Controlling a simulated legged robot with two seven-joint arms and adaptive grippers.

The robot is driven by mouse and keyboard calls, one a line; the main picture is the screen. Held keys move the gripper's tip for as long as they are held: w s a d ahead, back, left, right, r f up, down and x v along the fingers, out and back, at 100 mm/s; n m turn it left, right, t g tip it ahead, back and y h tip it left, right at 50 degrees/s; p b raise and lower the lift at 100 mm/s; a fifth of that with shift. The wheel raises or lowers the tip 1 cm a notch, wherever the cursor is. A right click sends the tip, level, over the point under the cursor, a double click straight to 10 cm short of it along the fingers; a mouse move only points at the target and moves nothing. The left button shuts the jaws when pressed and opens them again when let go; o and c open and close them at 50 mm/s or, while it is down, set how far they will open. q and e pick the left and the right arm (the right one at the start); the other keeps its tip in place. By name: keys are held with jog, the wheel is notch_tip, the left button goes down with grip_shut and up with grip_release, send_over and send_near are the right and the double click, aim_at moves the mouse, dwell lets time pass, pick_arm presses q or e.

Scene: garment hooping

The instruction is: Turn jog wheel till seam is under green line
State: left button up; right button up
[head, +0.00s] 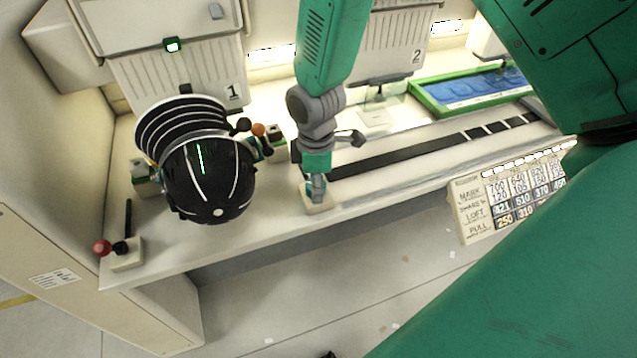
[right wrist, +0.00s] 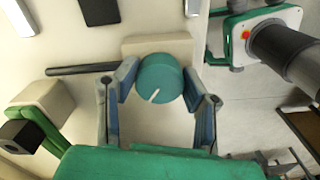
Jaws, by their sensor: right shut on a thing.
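A black cap (head: 180,190) with pale curved seams sits on the holder at the left in the head view. A short green line (head: 201,158) falls on its upper middle. One pale seam (head: 193,178) runs just left of the green line, and another (head: 236,182) curves farther right. My right gripper (head: 317,188) reaches down to a small pale block (head: 320,207) at the table's front edge. In the right wrist view, its fingers are shut on the teal jog wheel (right wrist: 158,78), one on each side. The wheel's white mark points down and left. My left gripper is not in view.
A red-knobbed lever (head: 102,248) stands at the table's front left corner. A green-rimmed blue tray (head: 470,92) lies at the back right. A number board (head: 472,212) hangs on the front edge. Stitching heads marked 1 and 2 stand behind.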

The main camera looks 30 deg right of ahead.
jog(key=shift+w+a+r, duration=0.15)
jog(key=shift+w+r, duration=0.05)
jog(key=shift+w, duration=0.15)
jog(key=o, duration=1.1)
jog(key=shift+o, duration=0.2)
jog(key=shift+a, duration=0.15)
jog(key=shift+s, duration=0.1)
notch_tip(320, 180, up, 12)
jog(key=shift+a+f, duration=0.1)
